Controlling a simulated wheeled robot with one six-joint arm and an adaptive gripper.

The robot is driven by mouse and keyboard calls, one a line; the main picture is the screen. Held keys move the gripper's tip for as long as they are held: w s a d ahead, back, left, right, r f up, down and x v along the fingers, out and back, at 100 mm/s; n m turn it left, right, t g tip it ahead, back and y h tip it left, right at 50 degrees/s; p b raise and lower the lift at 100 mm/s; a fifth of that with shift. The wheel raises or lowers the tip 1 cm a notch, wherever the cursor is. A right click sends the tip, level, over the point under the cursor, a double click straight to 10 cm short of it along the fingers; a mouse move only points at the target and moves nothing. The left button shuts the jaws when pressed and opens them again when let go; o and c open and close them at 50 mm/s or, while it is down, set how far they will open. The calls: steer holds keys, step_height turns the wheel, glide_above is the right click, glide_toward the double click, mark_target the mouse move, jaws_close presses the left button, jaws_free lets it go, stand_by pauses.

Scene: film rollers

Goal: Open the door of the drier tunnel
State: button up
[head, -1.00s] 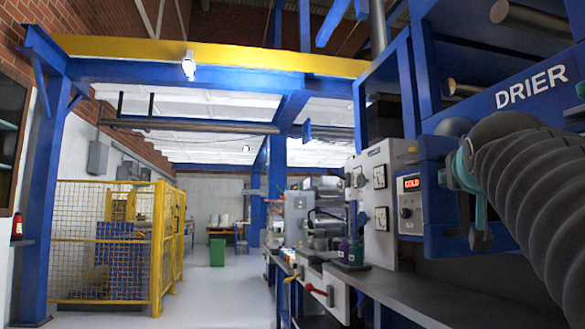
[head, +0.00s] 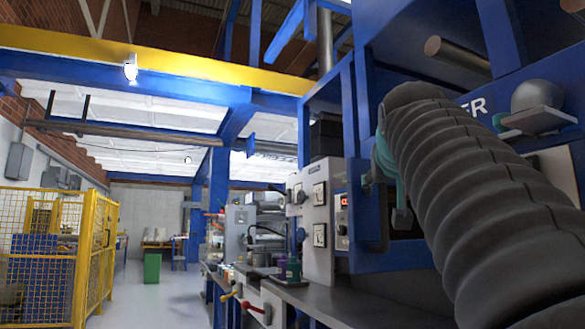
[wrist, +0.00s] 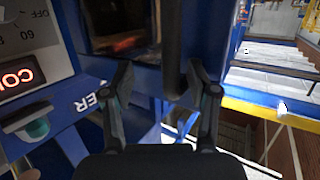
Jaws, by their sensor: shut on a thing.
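The drier (head: 530,60) is a blue machine with white lettering, at the right in the head view. Its blue door (wrist: 148,78) has a dark window (wrist: 115,25) with a faint orange glow, in the wrist view. My gripper (wrist: 165,78) is shut on the dark upright bar of the door handle (wrist: 172,45), which lies between its fingers. In the head view my gripper (head: 388,190) is at the front of the drier, and my arm hides much of the door. I cannot tell how far the door stands open.
A control panel with a red display (wrist: 17,78) is beside the door. A bench (head: 320,298) with bottles and red and yellow levers runs along the machine. A yellow mesh cage (head: 85,255) stands at the left. The grey floor (head: 160,305) between is clear.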

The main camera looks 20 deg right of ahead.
step_height(320, 180, up, 7)
steer(key=s+t+h, duration=0.1)
steer(key=t, duration=0.1)
steer(key=shift+s+a+f, duration=0.2)
steer(key=shift+a, duration=0.1)
step_height(320, 180, down, 5)
steer(key=g+y, duration=0.1)
steer(key=g, duration=0.1)
steer(key=s+d+b, duration=0.1)
steer(key=s+d, duration=0.1)
steer(key=s, duration=0.5)
steer(key=s+d+f, duration=0.1)
steer(key=s+d, duration=0.1)
steer(key=s, duration=0.5)
steer(key=shift+s+d+f+b, duration=0.15)
steer(key=shift+s+d+b, duration=0.1)
steer(key=shift+d+b, duration=0.15)
steer(key=shift+w, duration=0.1)
stand_by(0.6)
